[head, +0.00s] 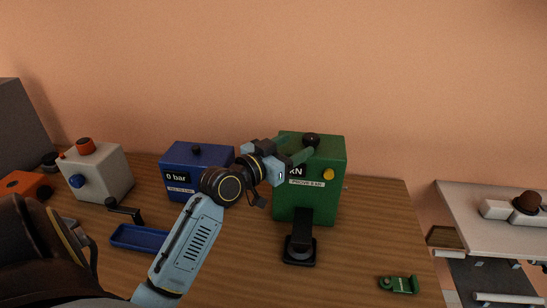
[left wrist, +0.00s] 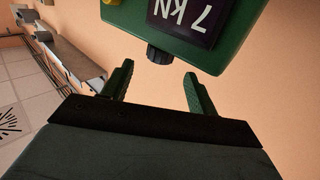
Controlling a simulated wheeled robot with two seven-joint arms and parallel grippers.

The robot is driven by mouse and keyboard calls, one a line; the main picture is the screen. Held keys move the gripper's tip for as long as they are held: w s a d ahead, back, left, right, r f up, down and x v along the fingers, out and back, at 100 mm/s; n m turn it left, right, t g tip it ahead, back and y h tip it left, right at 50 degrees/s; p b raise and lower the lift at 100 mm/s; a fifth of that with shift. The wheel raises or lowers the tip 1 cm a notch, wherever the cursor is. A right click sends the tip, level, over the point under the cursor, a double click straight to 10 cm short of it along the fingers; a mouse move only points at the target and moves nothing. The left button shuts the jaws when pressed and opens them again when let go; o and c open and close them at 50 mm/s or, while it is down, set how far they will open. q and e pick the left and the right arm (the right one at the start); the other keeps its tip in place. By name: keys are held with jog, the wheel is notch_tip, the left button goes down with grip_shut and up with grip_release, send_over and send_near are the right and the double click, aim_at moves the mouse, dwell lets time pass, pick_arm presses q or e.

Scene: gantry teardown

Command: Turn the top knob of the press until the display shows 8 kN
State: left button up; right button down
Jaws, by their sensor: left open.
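The press is a green box (head: 332,205) with a black ram and base at its front, standing on the wooden table. Its black top knob (head: 311,140) also shows in the left wrist view (left wrist: 157,54). The display reads 7 kN in the left wrist view (left wrist: 186,16), where it appears upside down; my gripper partly covers it in the head view. My left gripper (head: 303,147) is open at the knob. In the left wrist view its fingertips (left wrist: 158,71) lie either side of the knob's line, with the knob just beyond them. My right gripper is not seen.
A blue box (head: 188,158) reading 0 bar and a white box (head: 106,172) with red and blue knobs stand left of the press. A blue tray (head: 138,238) lies in front. A small green part (head: 398,284) lies front right. A white side table (head: 480,222) stands right.

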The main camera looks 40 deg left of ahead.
pick_arm(q)
jog(key=s, duration=0.6)
jog(key=shift+s+a+b, duration=0.2)
jog(key=shift+a+b, duration=0.1)
jog(key=shift+a, duration=0.05)
